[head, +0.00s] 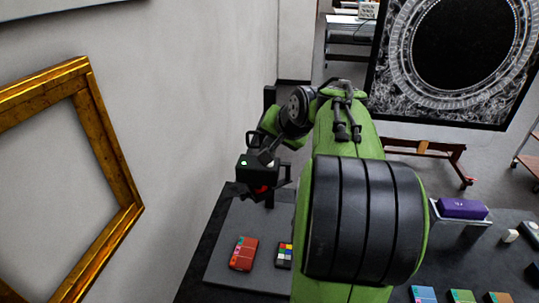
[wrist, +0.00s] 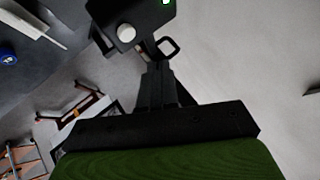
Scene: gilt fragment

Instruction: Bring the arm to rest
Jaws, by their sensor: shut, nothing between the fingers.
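My arm's green and black links fill the middle of the head view, with the arm bent back toward the left wall.
A gilt frame (head: 122,172) leans at left. A red box (head: 243,254) and a colour chart (head: 285,256) lie on the table below my gripper. A purple block (head: 462,208) and several coloured boxes are at right.

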